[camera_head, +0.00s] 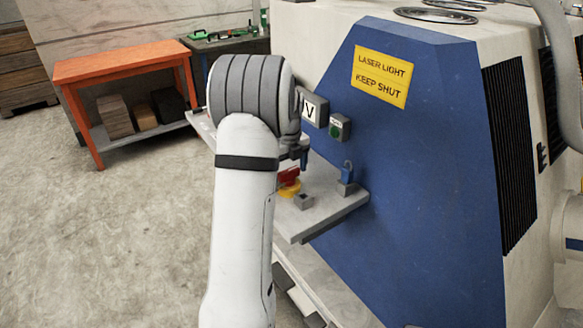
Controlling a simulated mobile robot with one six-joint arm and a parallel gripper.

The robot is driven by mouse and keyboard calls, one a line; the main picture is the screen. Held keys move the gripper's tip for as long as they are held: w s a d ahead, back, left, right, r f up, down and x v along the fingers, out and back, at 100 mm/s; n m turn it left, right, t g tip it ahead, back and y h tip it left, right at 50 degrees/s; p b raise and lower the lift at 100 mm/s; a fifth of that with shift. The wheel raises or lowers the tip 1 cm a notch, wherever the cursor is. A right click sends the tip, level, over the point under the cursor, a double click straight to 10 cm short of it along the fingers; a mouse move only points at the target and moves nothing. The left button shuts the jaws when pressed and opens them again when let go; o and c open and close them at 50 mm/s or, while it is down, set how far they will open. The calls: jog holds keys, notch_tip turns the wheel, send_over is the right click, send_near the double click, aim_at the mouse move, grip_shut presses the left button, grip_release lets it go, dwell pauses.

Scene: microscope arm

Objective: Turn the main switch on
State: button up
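A red and yellow switch (289,182) sits on the light grey shelf (325,212) of the blue-fronted machine (410,170). My white and grey arm stands in front and hides part of the switch's left side. A small dark piece, which may be the tip of my gripper (303,159), shows just right of my arm, above and slightly right of the switch. I cannot tell whether it touches anything. The rest of the gripper is hidden behind my arm, so its opening does not show.
An orange table (120,64) stands back left. The floor at left is clear.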

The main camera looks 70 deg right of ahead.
aim_at(289, 170)
notch_tip(289, 170, up, 7)
jog(key=shift+r+b, duration=0.2)
jog(key=shift+b, duration=0.1)
jog(key=shift+r, duration=0.2)
dwell(0.7)
